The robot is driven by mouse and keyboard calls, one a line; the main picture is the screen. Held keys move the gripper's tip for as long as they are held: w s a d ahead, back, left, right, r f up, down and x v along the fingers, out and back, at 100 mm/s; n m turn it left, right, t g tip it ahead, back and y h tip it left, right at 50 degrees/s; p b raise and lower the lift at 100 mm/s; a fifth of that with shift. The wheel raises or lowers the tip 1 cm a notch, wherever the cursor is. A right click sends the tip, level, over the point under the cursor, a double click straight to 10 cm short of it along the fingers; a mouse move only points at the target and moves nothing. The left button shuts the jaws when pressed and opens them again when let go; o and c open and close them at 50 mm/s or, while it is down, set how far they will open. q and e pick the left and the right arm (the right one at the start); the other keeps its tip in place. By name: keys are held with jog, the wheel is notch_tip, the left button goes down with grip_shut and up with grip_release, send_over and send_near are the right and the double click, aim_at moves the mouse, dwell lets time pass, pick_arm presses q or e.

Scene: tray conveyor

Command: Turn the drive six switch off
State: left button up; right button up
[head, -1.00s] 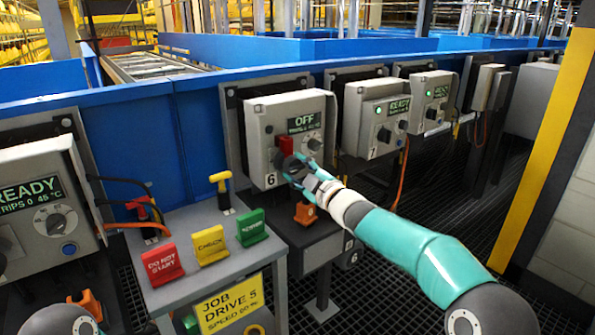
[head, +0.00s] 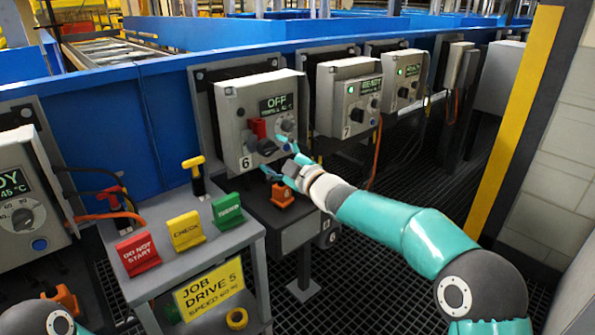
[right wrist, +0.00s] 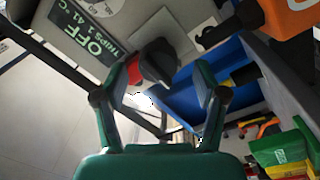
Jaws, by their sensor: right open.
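The drive six box (head: 228,130) is light grey, marked 6, and stands at the middle of the head view. Its display (head: 278,104) reads OFF, and OFF also shows on the display in the right wrist view (right wrist: 86,38). The black switch knob (head: 266,147) is on its front, beside a red piece (head: 258,127). My right gripper (head: 279,160) is open just in front of the knob. In the right wrist view the knob (right wrist: 158,62) shows between and beyond the two spread fingertips; I cannot tell whether they touch it. My left gripper is out of view.
Drive box 7 (head: 340,100) stands to the right and another box (head: 33,195) at the left edge. A grey stand (head: 165,222) holds red, yellow and green signs; its card (head: 209,292) reads JOB DRIVE 5. An orange part (head: 282,195) sits below box six.

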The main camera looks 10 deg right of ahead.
jog(key=v, duration=1)
jog(key=shift+d+f, duration=0.1)
jog(key=s+d+f+m+g+h, duration=0.1)
jog(key=d+f+m, duration=0.1)
jog(key=f, duration=0.8)
jog(key=d+f+m+g+h, duration=0.1)
jog(key=f+m+g+h, duration=0.1)
jog(key=f, duration=0.7)
jog(key=s+d+f+m+g+h, duration=0.25)
jog(key=s+f+m+g, duration=0.6)
jog(key=s+f, duration=1.7)
jog(key=s+f+m+g+h, duration=0.1)
jog(key=s+f+m+g, duration=0.25)
jog(key=s+m, duration=0.55)
notch_tip(320, 180, up, 29)
jog(key=s+n+p, duration=0.2)
jog(key=p, duration=2.7)
jog(key=shift+a+r, duration=0.25)
jog(key=shift+a, duration=0.1)
